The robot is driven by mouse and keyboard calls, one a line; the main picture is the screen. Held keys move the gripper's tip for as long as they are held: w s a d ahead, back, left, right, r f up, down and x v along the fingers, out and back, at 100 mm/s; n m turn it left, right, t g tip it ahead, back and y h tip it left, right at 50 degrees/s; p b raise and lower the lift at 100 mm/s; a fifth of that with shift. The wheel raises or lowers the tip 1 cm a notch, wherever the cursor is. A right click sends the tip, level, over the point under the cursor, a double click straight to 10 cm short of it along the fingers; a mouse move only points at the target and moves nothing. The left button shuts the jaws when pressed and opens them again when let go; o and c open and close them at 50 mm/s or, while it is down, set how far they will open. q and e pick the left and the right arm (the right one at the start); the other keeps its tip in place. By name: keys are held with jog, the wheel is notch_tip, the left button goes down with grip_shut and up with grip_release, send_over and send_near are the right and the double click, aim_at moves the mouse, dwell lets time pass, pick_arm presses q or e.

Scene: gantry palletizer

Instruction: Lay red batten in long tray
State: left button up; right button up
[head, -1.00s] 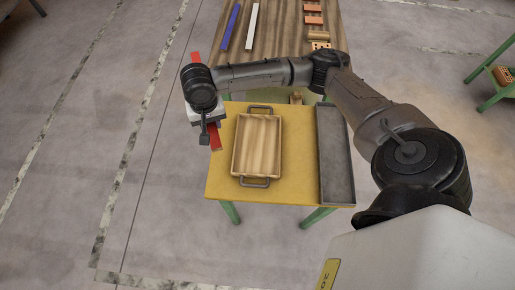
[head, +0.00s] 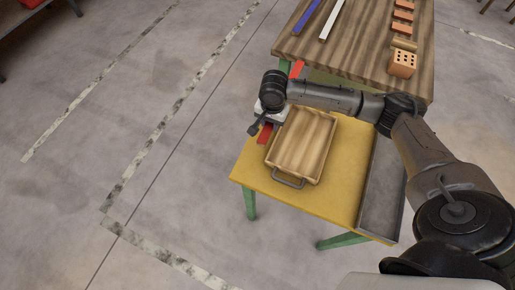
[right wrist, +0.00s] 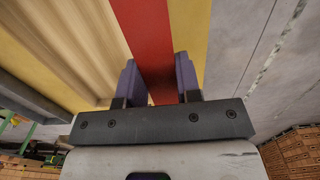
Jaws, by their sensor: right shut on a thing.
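The red batten (head: 265,134) shows at both ends of my right gripper in the head view, over the left side of the yellow table. My right gripper (head: 268,116) is shut on it. In the right wrist view the red batten (right wrist: 146,40) runs between the two fingers of the right gripper (right wrist: 158,82). I cannot tell how high it is above the table. The long tray (head: 382,190) is grey, narrow and empty where it shows, along the table's right edge. My arm hides its far end. My left gripper is not in view.
A wooden tray with handles (head: 303,147) stands between batten and long tray on the yellow table (head: 330,200). Behind is a wooden table (head: 350,45) with a blue batten (head: 307,14), a white batten (head: 331,19) and several bricks (head: 402,28).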

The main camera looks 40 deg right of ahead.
jog(key=b, duration=0.2)
send_over(253, 153)
notch_tip(253, 153, down, 5)
jog(key=shift+a+r, duration=0.1)
jog(key=shift+a, duration=0.05)
jog(key=shift+f+b, duration=0.6)
jog(key=shift+f, duration=1.5)
jog(key=o, duration=1)
jog(key=shift+f, duration=0.1)
